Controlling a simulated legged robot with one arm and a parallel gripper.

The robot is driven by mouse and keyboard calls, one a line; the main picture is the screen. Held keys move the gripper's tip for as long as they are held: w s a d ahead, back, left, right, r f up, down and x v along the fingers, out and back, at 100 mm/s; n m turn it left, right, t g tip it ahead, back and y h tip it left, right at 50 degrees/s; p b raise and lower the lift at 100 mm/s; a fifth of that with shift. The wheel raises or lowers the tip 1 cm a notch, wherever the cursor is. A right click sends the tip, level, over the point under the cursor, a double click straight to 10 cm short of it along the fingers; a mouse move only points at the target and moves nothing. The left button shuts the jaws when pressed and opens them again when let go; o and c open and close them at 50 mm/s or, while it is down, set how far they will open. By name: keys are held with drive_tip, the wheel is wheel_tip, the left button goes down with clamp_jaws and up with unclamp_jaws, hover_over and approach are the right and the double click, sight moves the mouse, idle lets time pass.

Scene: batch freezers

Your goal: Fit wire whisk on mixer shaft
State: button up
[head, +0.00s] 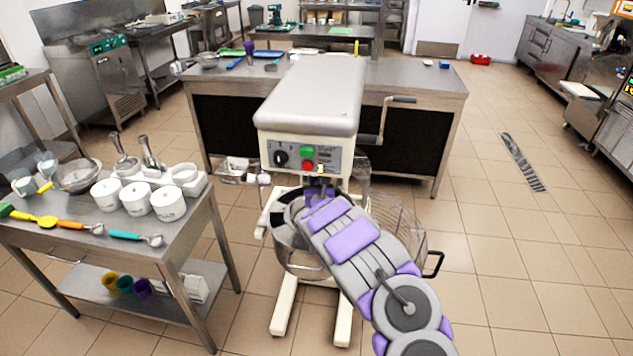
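The mixer (311,100) stands in the middle, a cream machine with a knob and green and red buttons on its front. Its metal bowl (297,262) sits below the head, partly behind my arm. My gripper (318,190) is at the far end of my grey and purple arm, just under the mixer head, where the shaft would be. The arm hides most of it, and its fingers cannot be made out. Thin curved wires (402,222) show right of the arm beside the bowl; I cannot tell whether they are the whisk or a bowl guard. The shaft is hidden.
A steel side table (72,228) at left holds white tubs (137,195), scoops and a metal bowl (77,175). A long steel counter (425,82) stands behind the mixer. A crank handle (400,100) juts from the mixer's right. Tiled floor at right is clear, with a drain (522,160).

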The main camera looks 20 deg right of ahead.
drive_tip(key=o, duration=0.8)
drive_tip(key=shift+w+f, duration=0.1)
drive_tip(key=shift+f, duration=0.05)
drive_tip(key=shift+o, duration=1.3)
drive_tip(key=shift+s+a+r, duration=0.2)
drive_tip(key=shift+s, duration=0.3)
drive_tip(key=p+v, duration=0.5)
drive_tip(key=v, duration=1.1)
drive_tip(key=shift+s+p, duration=0.2)
drive_tip(key=shift+p, duration=0.1)
drive_tip(key=shift+f, duration=0.2)
